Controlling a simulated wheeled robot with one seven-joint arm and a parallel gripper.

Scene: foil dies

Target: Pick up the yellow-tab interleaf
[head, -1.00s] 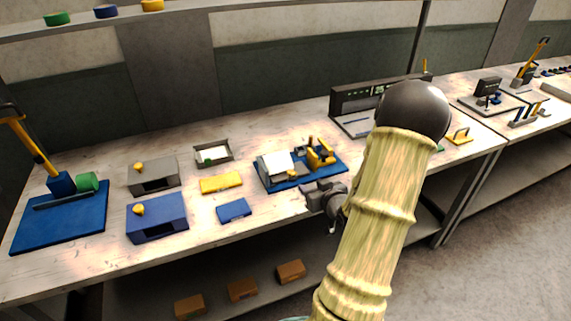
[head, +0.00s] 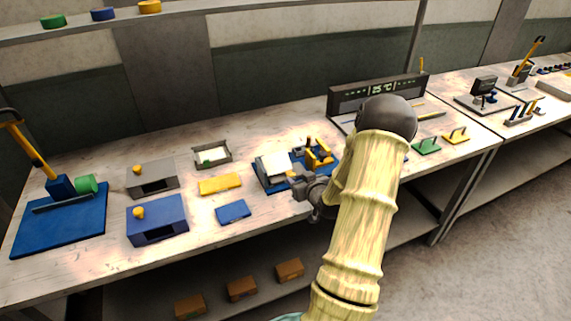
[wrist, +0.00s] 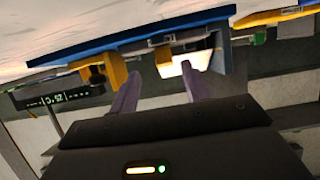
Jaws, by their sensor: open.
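A blue-based fixture (head: 262,181) stands on the bench, with a pale sheet or plate (head: 275,165) on its left part and a yellow clamp-like piece (head: 318,154) on its right. A small yellow bit (head: 291,174) shows at the sheet's front right; I cannot tell whether it is the interleaf's tab. My gripper (head: 297,187) is at the fixture's front edge, open and empty. In the wrist view the gripper (wrist: 160,73) points toward the blue base (wrist: 130,43) and a pale piece (wrist: 197,60). Contact cannot be judged.
A grey tray (head: 212,153) holds a white sheet with a green tab. A yellow block (head: 220,184), a blue block (head: 233,212) and a blue box (head: 157,219) lie to the left. A display unit (head: 377,93) stands behind my arm. Bare bench lies in front of the fixture.

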